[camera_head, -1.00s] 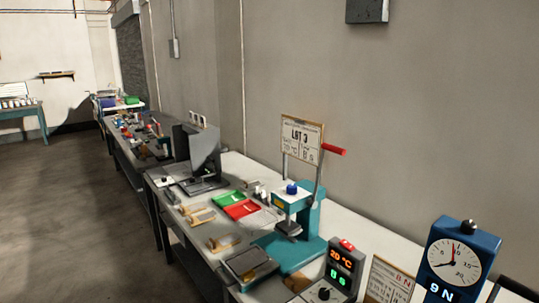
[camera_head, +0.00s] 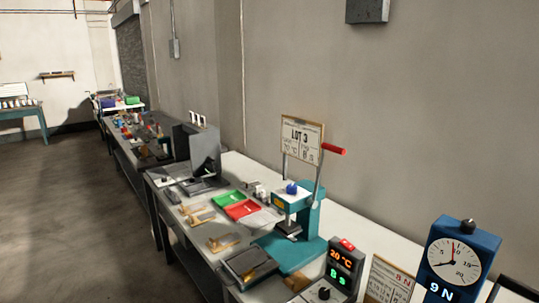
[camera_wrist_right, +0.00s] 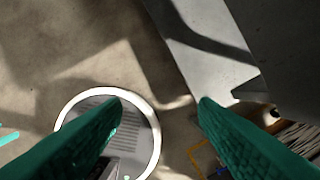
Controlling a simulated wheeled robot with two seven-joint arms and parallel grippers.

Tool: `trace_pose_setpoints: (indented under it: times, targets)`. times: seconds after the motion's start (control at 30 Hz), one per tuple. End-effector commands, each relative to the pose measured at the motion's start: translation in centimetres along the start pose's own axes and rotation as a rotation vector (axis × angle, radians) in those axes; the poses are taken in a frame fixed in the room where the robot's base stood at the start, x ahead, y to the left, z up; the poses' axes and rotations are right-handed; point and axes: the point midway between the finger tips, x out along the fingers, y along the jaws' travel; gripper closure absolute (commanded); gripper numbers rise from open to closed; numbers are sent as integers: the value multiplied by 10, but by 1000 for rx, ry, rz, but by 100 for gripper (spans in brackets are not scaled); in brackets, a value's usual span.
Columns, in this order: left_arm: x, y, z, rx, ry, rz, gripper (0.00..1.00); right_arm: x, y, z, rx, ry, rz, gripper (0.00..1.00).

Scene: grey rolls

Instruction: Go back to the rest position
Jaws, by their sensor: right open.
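My right gripper (camera_wrist_right: 162,103) shows in the right wrist view as two green fingers set wide apart. It is open, with nothing between the fingertips but the brown floor further off. Neither gripper shows in the head view, and my left gripper is in no frame. The bench (camera_head: 352,229) runs along the wall in the head view. On it stand a teal press (camera_head: 305,228) with a red-tipped lever, a red tray (camera_head: 242,209) and a green tray (camera_head: 228,198).
A 20 °C display box (camera_head: 345,268) and a blue dial gauge (camera_head: 459,262) stand at the bench's near end. Wooden-handled pieces (camera_head: 222,243) lie near its front edge. The floor (camera_head: 70,215) to the left is clear. A white-rimmed disc (camera_wrist_right: 156,150) shows below my right gripper.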

Motion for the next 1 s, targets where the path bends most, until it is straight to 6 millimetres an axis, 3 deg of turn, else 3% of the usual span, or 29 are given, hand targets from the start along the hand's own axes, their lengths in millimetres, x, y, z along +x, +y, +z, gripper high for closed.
trace_pose_setpoints:
  times: [0.03,0.2,0.4,0.6,0.7,1.0]
  targets:
    - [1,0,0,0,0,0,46,27,1,-15,-2,22,2,46]
    - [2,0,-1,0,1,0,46,103,5,-70,-10,63,7,46]
    - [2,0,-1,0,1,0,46,163,8,-152,-22,107,11,46]
    - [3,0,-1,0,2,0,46,186,8,-218,-30,136,14,46]
    - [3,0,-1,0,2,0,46,189,8,-235,-32,142,14,46]
    - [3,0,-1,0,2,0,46,189,8,-242,-33,145,14,46]
